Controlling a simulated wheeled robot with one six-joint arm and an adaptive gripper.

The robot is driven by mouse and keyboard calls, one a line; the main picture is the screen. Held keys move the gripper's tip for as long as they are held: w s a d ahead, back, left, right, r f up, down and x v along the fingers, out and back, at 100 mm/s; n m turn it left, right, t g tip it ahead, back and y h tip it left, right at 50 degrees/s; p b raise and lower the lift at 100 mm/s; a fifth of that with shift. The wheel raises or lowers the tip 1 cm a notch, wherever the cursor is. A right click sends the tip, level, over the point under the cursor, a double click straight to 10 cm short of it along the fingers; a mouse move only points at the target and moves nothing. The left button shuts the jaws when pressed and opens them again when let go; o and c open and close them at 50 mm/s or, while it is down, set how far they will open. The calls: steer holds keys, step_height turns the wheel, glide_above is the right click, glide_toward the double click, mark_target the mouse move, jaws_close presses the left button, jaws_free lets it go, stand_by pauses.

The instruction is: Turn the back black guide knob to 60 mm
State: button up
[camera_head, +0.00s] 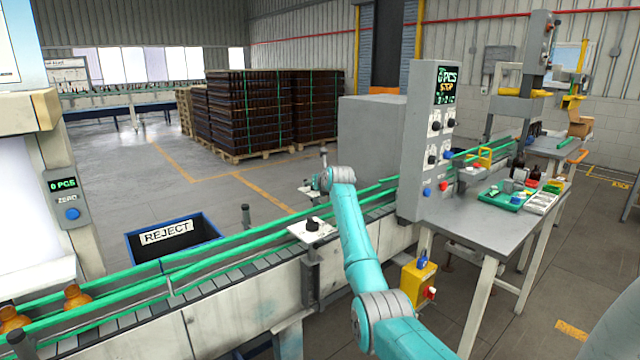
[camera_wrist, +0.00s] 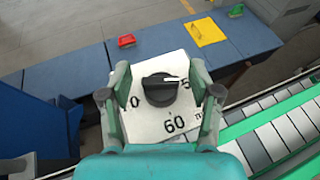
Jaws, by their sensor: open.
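The black guide knob (camera_wrist: 160,90) sits on a white scale plate (camera_wrist: 150,124) in the wrist view. Its white pointer line points right, toward a number partly hidden by the right finger and starting with 5. The 60 mark stands below the knob, nearer the wrist. My gripper (camera_wrist: 160,76) is open, with one finger on each side of the knob; whether they touch it I cannot tell. In the head view my gripper (camera_head: 319,182) is at the far side of the conveyor, and the back knob is hard to make out there. A front black knob (camera_head: 312,224) stands on the near side.
The conveyor (camera_head: 240,262) with green guide rails runs under my arm. A blue reject bin (camera_head: 178,240) stands behind it. A grey control post (camera_head: 425,140) rises close to the right of my arm. A blue surface with a yellow item (camera_wrist: 205,30) lies beyond the knob.

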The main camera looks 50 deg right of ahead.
steer(key=v, duration=1.1)
steer(key=shift+s+a, duration=0.2)
steer(key=shift+r, duration=0.1)
